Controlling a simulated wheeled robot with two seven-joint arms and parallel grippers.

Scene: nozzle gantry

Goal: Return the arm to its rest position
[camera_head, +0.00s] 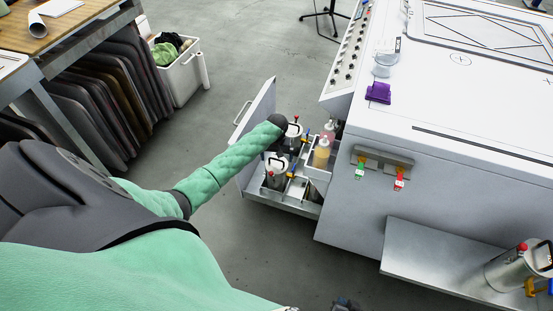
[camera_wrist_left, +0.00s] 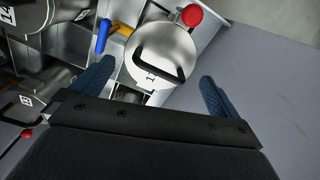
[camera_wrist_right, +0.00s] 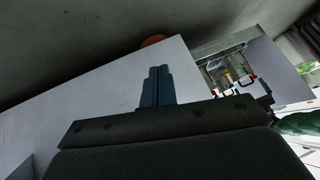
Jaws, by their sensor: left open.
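My left arm reaches in from the left in the head view, with its gripper over the open drawer (camera_head: 292,203). In the left wrist view my left gripper (camera_wrist_left: 158,72) is open. A steel canister (camera_wrist_left: 160,50) with a black handle and red knob shows just beyond and between its fingers, with gaps on both sides; contact is not visible. Steel canisters also stand in the drawer in the head view, one at the front (camera_head: 277,174). My right gripper (camera_wrist_right: 158,72) has its fingers together, nothing visible between them. I cannot make it out in the head view.
The white machine (camera_head: 430,150) stands right of the drawer, with a purple item (camera_head: 378,92) on top. A metal shelf (camera_head: 430,265) on its front holds another canister (camera_head: 512,272). A white bin (camera_head: 180,80) and a workbench (camera_head: 70,40) stand left. Floor between is clear.

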